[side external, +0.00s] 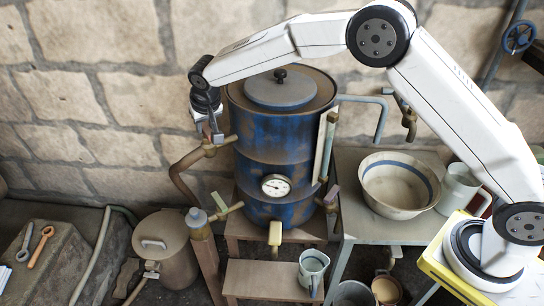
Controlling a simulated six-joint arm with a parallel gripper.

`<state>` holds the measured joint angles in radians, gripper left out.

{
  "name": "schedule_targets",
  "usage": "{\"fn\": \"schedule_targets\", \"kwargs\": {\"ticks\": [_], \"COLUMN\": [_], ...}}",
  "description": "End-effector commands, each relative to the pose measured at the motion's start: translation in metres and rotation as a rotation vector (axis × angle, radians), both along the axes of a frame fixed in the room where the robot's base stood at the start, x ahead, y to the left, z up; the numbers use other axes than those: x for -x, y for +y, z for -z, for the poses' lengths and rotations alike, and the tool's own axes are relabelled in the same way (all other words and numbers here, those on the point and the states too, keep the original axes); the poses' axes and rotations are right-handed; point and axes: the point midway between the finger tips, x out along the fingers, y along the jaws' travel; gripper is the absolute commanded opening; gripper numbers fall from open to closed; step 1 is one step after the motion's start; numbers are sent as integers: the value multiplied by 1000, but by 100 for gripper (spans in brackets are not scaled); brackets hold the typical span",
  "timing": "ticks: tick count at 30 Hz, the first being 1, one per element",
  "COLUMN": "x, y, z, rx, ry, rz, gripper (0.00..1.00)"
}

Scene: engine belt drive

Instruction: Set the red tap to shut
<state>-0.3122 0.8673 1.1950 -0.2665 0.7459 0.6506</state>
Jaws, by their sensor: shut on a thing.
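A blue barrel (262,155) with a grey lid stands on a wooden stand against the stone wall. A brass tap (218,146) sticks out from its upper left side, with a brown pipe curving down from it. My gripper (210,134) points down at this tap and is shut on its small upright handle. The handle is mostly hidden between the fingers. A reddish patch shows there, so I take it for the red tap. The handle's exact angle is too small to tell.
A bowl (400,184) and jug (459,187) stand right. A lidded can (163,250) stands lower left.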

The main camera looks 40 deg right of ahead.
Motion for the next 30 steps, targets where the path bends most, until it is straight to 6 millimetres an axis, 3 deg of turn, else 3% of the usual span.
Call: {"fn": "schedule_targets", "kwargs": {"ticks": [5, 6, 9, 22, 30], "x": [0, 0, 0, 1, 9], "y": [0, 0, 0, 0, 2], "z": [1, 1, 1, -3, -22], "rx": [-1, -1, -1, -1, -1], "ry": [2, 2, 2, 0, 0], "rz": [3, 3, 3, 0, 0], "gripper": [0, 36, 68, 68, 68]}}
